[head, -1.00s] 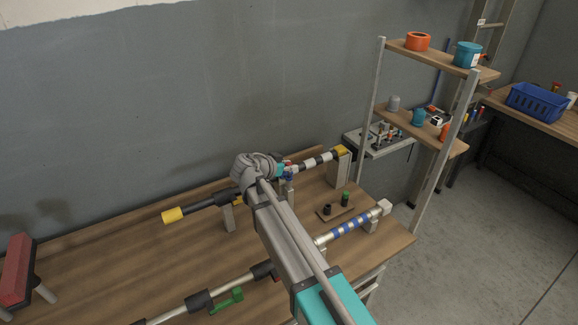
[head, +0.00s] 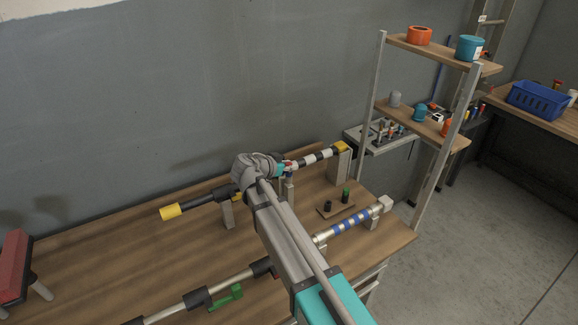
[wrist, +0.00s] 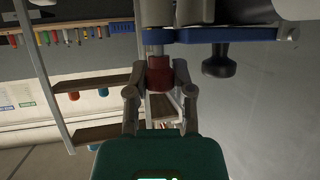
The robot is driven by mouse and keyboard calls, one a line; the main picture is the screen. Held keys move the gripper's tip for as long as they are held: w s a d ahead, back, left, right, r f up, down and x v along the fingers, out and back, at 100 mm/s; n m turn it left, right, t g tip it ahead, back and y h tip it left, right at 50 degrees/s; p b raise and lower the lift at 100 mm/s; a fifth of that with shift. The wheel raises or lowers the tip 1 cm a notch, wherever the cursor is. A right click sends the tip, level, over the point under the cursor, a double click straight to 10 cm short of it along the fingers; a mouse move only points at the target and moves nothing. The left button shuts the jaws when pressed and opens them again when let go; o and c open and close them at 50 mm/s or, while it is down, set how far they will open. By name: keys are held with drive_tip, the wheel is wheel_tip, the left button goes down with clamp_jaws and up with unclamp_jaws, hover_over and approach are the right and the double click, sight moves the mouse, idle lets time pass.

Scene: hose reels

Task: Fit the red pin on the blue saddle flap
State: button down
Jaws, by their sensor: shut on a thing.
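The red pin (wrist: 160,75) is a short red cylinder between the two fingers of my gripper (wrist: 159,84) in the wrist view. My gripper is shut on it. The blue saddle flap (wrist: 228,35) is a flat blue bar across the top of that view. The pin's upper end is close to the flap beside a pale metal post (wrist: 155,46); I cannot tell whether the pin is seated. My wrist hides most of the saddle there.
A black knob (wrist: 219,61) hangs below the flap, right of my gripper. The striped bar (head: 318,157) runs close behind my gripper. A small board (head: 335,211) with a black and a green piece lies nearer. A shelf rack (head: 428,128) stands at the right.

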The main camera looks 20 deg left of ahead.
drive_tip(key=shift+f+b, duration=0.35)
drive_tip(key=shift+f, duration=0.1)
drive_tip(key=shift+c, duration=2)
unclamp_jaws()
drive_tip(key=shift+s, duration=0.1)
